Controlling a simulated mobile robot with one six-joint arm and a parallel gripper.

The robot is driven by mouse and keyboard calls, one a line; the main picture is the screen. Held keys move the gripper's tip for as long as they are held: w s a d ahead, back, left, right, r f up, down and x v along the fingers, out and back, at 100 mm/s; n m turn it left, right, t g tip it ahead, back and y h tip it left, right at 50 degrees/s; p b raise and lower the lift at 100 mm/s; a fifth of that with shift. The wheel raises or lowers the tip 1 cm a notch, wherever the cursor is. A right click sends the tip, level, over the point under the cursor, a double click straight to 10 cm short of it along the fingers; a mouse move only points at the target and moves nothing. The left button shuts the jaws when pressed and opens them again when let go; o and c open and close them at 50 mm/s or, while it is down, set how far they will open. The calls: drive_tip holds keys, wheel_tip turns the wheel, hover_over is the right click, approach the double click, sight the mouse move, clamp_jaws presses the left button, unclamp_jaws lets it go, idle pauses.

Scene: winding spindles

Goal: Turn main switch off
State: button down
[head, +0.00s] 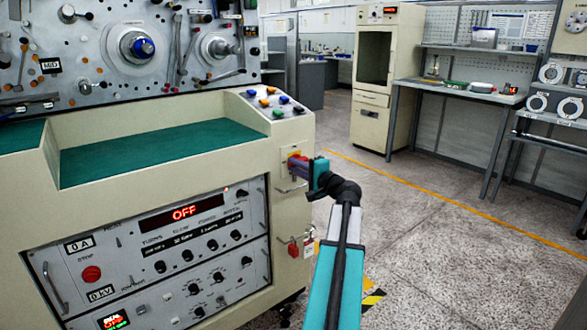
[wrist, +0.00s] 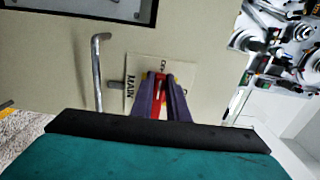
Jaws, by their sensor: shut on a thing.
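The main switch shows as a red handle (wrist: 157,97) in the wrist view, in front of a pale plate (wrist: 131,72) lettered "MAIN". My gripper (wrist: 161,82) is shut on the red handle, with one purple finger on each side. In the head view my gripper (head: 297,164) is at the cream machine's right end face, where a bit of the yellow and red switch (head: 293,154) shows. The fingers hide most of the switch, and its exact turned position cannot be told. A red display (head: 184,213) on the machine's front panel reads "OFF".
A metal bar handle (wrist: 98,72) stands beside the plate in the wrist view. A red padlock (head: 292,250) hangs below the switch in the head view. Coloured buttons (head: 268,102) sit on the sloped top above. The floor (head: 440,230) to the right is open.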

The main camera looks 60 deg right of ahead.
drive_tip(key=c, duration=1.8)
unclamp_jaws()
drive_tip(key=shift+w+a, duration=0.1)
drive_tip(key=shift+w, duration=0.1)
drive_tip(key=shift+o, duration=0.4)
drive_tip(key=shift+s, duration=0.1)
drive_tip(key=shift+s, duration=0.15)
drive_tip(key=p+v, duration=0.2)
drive_tip(key=v, duration=1.1)
drive_tip(key=shift+s, duration=0.2)
drive_tip(key=shift+w+a, duration=0.1)
drive_tip(key=shift+a, duration=0.05)
